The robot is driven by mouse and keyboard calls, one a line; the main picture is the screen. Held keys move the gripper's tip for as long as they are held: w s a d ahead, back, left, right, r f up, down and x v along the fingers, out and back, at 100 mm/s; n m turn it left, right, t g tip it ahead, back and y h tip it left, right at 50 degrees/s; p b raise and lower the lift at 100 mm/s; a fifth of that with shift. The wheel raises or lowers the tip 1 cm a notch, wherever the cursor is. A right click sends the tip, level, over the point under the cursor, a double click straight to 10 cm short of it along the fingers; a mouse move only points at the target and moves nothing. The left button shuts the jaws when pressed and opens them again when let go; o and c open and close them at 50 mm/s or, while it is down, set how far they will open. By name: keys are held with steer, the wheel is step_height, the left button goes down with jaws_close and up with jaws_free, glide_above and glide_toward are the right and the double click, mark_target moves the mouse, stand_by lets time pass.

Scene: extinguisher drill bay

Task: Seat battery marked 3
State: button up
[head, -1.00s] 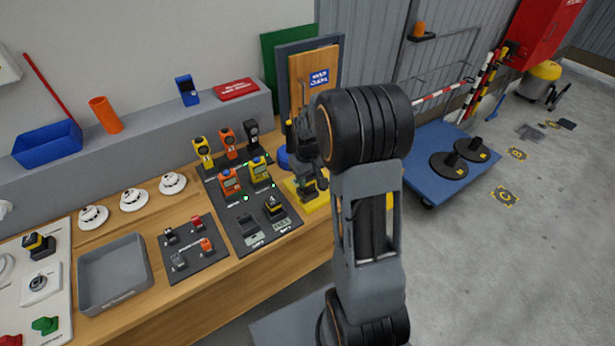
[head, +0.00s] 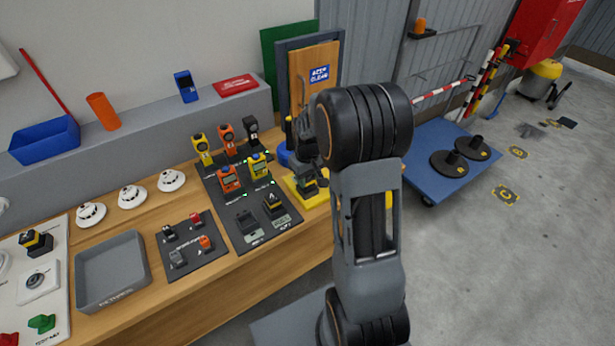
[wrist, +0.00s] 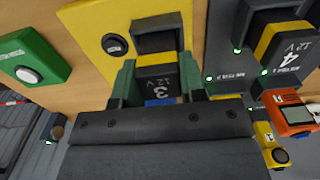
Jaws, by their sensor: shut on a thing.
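The battery marked 3 (wrist: 163,84), dark with a "12 V" label, is between the green fingertips of my gripper (wrist: 159,77) in the wrist view. The gripper is shut on it. Just beyond it, a black raised socket (wrist: 155,38) stands on a yellow plate (wrist: 94,28); I cannot tell whether battery and socket touch. In the head view the yellow plate (head: 317,201) lies at the bench's right end, with my gripper over it, partly hidden by my arm.
A battery marked 4 (head: 273,204) sits in the dark charger board (head: 230,212) beside an empty-looking bay (head: 247,220). Orange (head: 228,178) and yellow (head: 258,166) meters stand behind. A green box (wrist: 30,56) with a white button is left in the wrist view.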

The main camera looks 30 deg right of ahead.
steer(key=shift+f+b, duration=0.3)
steer(key=shift+f, duration=0.15)
steer(key=o, duration=1.5)
steer(key=shift+r, duration=0.2)
steer(key=shift+r+p, duration=2.5)
steer(key=shift+r, duration=0.85)
